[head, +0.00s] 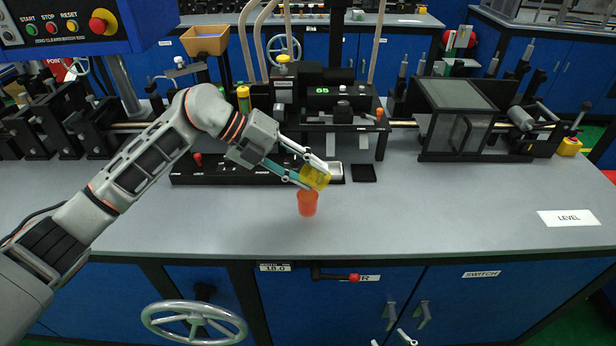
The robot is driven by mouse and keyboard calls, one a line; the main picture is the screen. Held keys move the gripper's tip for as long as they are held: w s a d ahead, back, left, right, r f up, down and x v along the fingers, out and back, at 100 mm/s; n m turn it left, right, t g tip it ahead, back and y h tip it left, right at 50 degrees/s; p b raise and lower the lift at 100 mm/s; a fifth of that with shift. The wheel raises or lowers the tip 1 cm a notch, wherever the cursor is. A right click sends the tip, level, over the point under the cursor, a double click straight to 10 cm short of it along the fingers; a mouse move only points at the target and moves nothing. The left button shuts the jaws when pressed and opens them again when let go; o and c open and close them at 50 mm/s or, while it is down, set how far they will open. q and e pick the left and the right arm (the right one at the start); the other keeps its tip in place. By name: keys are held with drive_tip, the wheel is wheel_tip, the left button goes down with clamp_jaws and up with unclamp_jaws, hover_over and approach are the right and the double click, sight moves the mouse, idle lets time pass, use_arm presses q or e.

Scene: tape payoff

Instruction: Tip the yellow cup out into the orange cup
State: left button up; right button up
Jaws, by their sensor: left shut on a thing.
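The yellow cup (316,178) is held in my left gripper (313,174), whose fingers are shut on it. The cup is tilted, directly above the orange cup (308,204) in the picture, and overlaps its rim. I cannot tell whether the two cups touch, and the contents of both are hidden. The orange cup stands upright on the grey bench top. Only the pale fingertips of my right gripper (390,340) show at the bottom edge, spread apart and low in front of the cabinet, with nothing seen between them.
The grey bench (450,215) is clear to the right, apart from a LEVEL label (569,218). Behind the cups stand a black base strip (230,172), a small black tray (364,173) and a machine with a green display (335,95). A handwheel (194,322) fronts the cabinet.

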use_arm(q)
wheel_tip(320, 180, down, 2)
drive_tip(key=h+b, duration=0.2)
drive_tip(key=b, duration=0.2)
drive_tip(key=shift+f, duration=0.15)
drive_tip(key=shift+f+h+b, duration=0.25)
drive_tip(key=shift+h+b, duration=0.05)
drive_tip(key=shift+b, duration=0.35)
drive_tip(key=shift+f+h+b, duration=0.1)
drive_tip(key=shift+h+b, duration=0.45)
drive_tip(key=shift+h, duration=0.05)
drive_tip(key=shift+h+b, duration=0.35)
drive_tip(key=shift+h, duration=0.05)
drive_tip(key=shift+h+b, duration=0.5)
drive_tip(key=shift+b, duration=0.1)
drive_tip(key=shift+r+h, duration=0.3)
drive_tip(key=shift+r, duration=0.2)
use_arm(e)
wheel_tip(320, 180, down, 6)
drive_tip(key=d, duration=0.1)
drive_tip(key=shift+w+d+f+n, duration=0.15)
drive_tip(key=shift+w+d+n, duration=0.05)
drive_tip(key=shift+w+n, duration=0.1)
drive_tip(key=shift+s+a+f, duration=0.15)
drive_tip(key=shift+s+f, duration=0.1)
drive_tip(key=shift+s, duration=0.15)
